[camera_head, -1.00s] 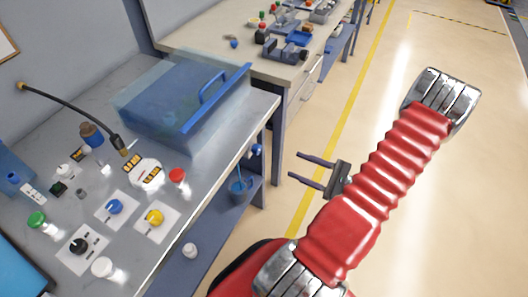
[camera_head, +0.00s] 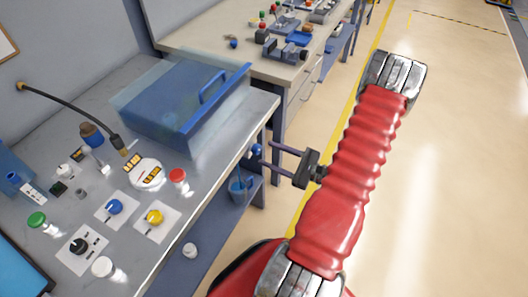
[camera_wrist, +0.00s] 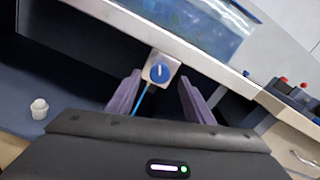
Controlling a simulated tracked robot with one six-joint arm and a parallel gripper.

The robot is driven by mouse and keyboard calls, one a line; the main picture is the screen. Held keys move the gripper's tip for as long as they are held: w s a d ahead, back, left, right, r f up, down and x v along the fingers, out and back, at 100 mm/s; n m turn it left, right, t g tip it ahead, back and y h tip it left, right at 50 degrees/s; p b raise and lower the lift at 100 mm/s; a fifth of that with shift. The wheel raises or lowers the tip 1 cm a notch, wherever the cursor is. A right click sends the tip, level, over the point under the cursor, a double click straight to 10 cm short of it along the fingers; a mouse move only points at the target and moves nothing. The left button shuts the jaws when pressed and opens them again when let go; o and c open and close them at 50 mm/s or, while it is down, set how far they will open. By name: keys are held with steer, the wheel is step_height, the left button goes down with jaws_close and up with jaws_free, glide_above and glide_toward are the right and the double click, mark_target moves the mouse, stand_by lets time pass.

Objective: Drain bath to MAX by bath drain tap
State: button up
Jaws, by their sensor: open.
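The bath (camera_head: 180,100) is a blue translucent box with a handled lid on the grey bench. The bath drain tap (camera_head: 256,150) is a round blue knob below the bench's front edge. In the wrist view the tap (camera_wrist: 160,72) sits on a pale square plate, its white mark near upright. A thin blue line, perhaps water or a tube, runs down from it. My gripper (camera_head: 269,154) is open and empty, its fingers pointing at the tap. In the wrist view the fingers flank the tap's line, with the knob just beyond the tips. No MAX mark is legible.
A blue bucket (camera_head: 238,191) stands on the lower shelf under the tap. The bench (camera_head: 190,205) carries several coloured knobs and a black hose (camera_head: 75,105). A second bench (camera_head: 205,38) stands behind. The floor to the right is clear.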

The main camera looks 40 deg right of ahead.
mark_target(260, 150)
steer(key=shift+x, duration=1.65)
steer(key=c, duration=1)
